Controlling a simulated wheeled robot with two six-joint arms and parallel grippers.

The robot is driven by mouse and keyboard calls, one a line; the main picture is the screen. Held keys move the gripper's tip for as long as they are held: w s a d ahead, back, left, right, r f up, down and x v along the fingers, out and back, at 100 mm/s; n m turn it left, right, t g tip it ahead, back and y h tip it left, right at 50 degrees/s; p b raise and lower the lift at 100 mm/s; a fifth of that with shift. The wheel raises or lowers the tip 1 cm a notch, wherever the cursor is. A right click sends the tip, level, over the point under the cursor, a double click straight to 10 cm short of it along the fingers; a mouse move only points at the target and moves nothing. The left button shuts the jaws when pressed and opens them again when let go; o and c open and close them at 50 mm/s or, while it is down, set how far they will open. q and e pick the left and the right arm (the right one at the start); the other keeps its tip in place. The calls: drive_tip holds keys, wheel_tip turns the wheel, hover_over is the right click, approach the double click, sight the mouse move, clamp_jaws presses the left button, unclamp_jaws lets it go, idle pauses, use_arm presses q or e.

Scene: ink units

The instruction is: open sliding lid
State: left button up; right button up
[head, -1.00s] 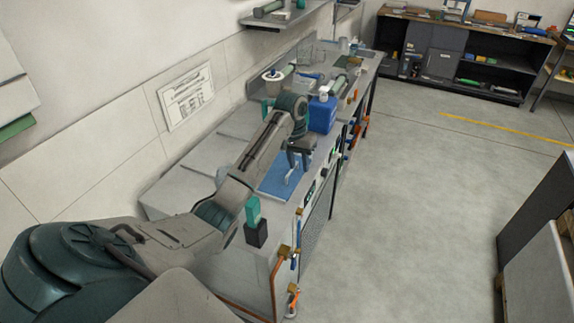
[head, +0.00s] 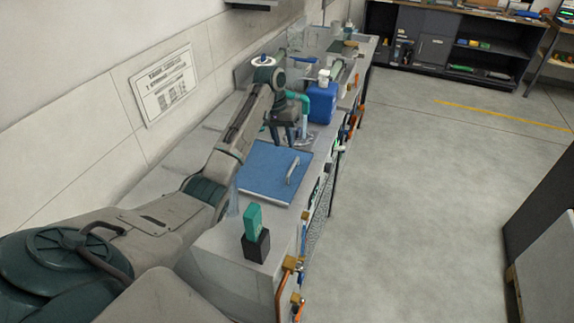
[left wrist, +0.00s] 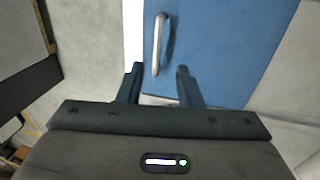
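The lid is a flat blue panel (head: 262,172) on top of the grey bench unit, with a pale bar handle (head: 293,171) near its right edge. In the left wrist view the blue panel (left wrist: 215,45) fills the upper middle and the handle (left wrist: 161,45) stands ahead of the fingertips, roughly between them. My left gripper (head: 284,140) is above the far part of the panel, apart from the handle. In the left wrist view my left gripper (left wrist: 159,72) has its fingers spread with nothing between them. My right gripper is out of view.
A blue canister (head: 321,103) stands just beyond the panel, close to my left gripper. A teal-and-black block (head: 255,232) stands at the near end of the unit. Orange and blue fittings (head: 287,275) line the front side. Open floor (head: 420,200) lies to the right.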

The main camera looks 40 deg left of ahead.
sight(291, 169)
use_arm(q)
drive_tip(key=f+p, duration=0.1)
drive_tip(key=f, duration=0.2)
drive_tip(key=d+f, duration=0.1)
drive_tip(key=f, duration=0.2)
drive_tip(key=d+f+p, duration=0.1)
drive_tip(key=f, duration=0.2)
drive_tip(key=shift+d+f+p, duration=0.15)
drive_tip(key=shift+p, duration=0.2)
clamp_jaws()
